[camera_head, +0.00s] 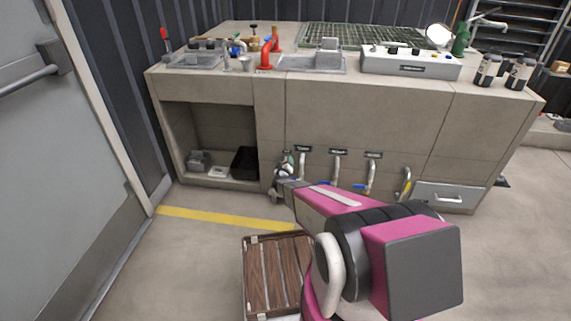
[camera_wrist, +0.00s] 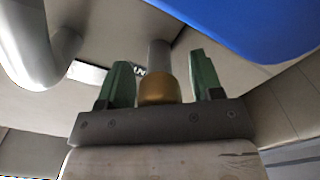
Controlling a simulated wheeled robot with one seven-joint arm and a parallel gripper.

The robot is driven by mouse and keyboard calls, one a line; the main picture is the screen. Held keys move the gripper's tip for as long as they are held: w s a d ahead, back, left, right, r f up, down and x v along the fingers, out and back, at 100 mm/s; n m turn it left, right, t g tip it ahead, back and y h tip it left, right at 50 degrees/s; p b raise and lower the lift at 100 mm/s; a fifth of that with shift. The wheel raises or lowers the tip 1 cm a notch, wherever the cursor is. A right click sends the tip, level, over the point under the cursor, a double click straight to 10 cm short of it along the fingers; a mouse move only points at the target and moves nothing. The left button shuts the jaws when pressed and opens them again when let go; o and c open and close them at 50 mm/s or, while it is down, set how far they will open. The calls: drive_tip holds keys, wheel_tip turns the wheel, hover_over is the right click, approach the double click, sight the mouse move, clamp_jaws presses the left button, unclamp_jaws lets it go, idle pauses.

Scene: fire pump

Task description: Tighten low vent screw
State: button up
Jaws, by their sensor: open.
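In the wrist view, a brass-coloured rounded knob (camera_wrist: 158,89) on the end of a grey stem (camera_wrist: 158,54) sits between my gripper's two green fingers. It appears to be the low vent screw. My gripper (camera_wrist: 160,85) is open, with a finger on each side of the knob and visible gaps to both. In the head view, my gripper (camera_head: 284,168) is at the low front of the beige cabinet, by the leftmost of several labelled pipes, and the screw itself cannot be made out there.
A blue handle (camera_wrist: 250,25) hangs close at the wrist view's upper right, and a curved grey pipe (camera_wrist: 35,55) is at left. The cabinet (camera_head: 350,110) has more pipes (camera_head: 336,168) to the right. A wooden crate (camera_head: 270,275) stands on the floor below my arm.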

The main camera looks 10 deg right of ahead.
drive_tip(key=c, duration=0.9)
